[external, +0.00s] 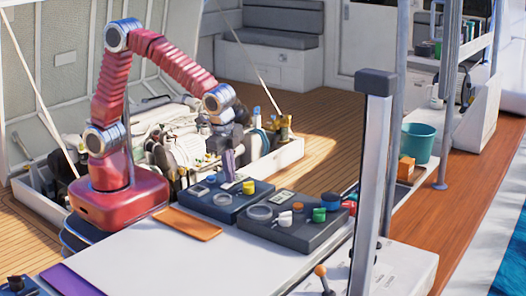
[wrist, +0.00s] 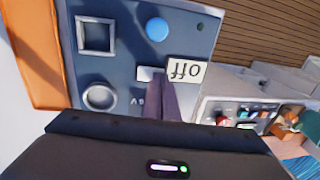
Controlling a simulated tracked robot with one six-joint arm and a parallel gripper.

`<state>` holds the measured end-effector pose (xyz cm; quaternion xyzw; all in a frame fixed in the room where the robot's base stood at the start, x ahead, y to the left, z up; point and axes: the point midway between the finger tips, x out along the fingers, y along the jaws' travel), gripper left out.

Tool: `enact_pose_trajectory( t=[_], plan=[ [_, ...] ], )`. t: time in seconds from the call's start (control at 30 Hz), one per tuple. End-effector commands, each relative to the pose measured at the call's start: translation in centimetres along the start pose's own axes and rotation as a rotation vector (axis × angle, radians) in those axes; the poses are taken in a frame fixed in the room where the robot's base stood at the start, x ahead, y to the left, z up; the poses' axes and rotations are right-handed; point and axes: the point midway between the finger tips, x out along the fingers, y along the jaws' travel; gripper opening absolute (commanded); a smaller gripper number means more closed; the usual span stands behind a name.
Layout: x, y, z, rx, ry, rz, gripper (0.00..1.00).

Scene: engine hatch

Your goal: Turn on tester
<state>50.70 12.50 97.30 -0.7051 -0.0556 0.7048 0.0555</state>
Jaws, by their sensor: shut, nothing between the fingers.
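A blue panel box (external: 222,209), which may be the tester, stands on the pale bench top. In the wrist view the panel (wrist: 120,55) has a square frame (wrist: 96,36), a round ring (wrist: 100,97), a blue knob (wrist: 157,29) and a white label reading "Off" (wrist: 186,70), upside down. A small white plate or switch (wrist: 150,73) lies left of the label. My gripper (external: 229,172) is shut and empty, pointing down over this box. Its fingertips (wrist: 163,84) appear just below the white plate; I cannot tell whether they touch. The fingers hide part of the panel.
A dark box (external: 300,238) with several coloured knobs stands close to the right. An orange flat piece (external: 187,223) lies left of the blue box. A grey post (external: 370,180) rises at the right. The front bench top (external: 190,262) is clear.

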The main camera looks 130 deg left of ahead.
Motion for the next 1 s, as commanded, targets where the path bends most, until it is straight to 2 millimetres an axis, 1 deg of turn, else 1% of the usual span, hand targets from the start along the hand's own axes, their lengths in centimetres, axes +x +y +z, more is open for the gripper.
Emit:
enact_pose_trajectory(
  t=[0.17,0.3,0.57,1.0],
  plan=[
    [0.1,-0.1,0.0,-0.001,-0.001,0.006,0.00],
    [0.5,-0.2,0.1,-0.003,-0.005,0.044,0.00],
    [0.4,0.0,0.1,0.001,-0.005,0.041,0.00],
    [-0.1,1.3,0.1,0.002,-0.006,0.041,0.00]
  ],
)
